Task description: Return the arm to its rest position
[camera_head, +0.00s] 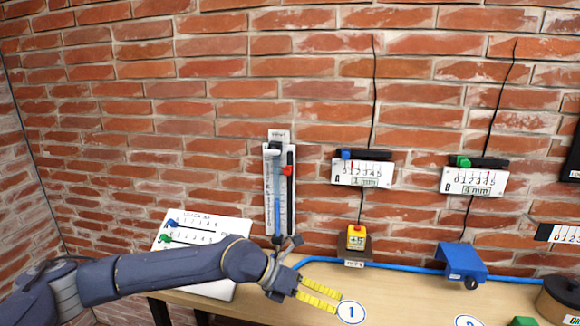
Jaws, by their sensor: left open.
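My left arm reaches in from the left, low across the view. Its gripper (337,302) has yellow ribbed fingers, which are apart and empty, above the wooden table (400,291) beside a round white marker "1" (351,313). The arm partly covers a white board (205,226) with printed scales and a blue and a green pointer. My right gripper does not show.
A gauge (279,195) with a red slider hangs on the brick wall behind the gripper. Two scale plates, A (362,173) and B (474,181), hang on dark wires.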

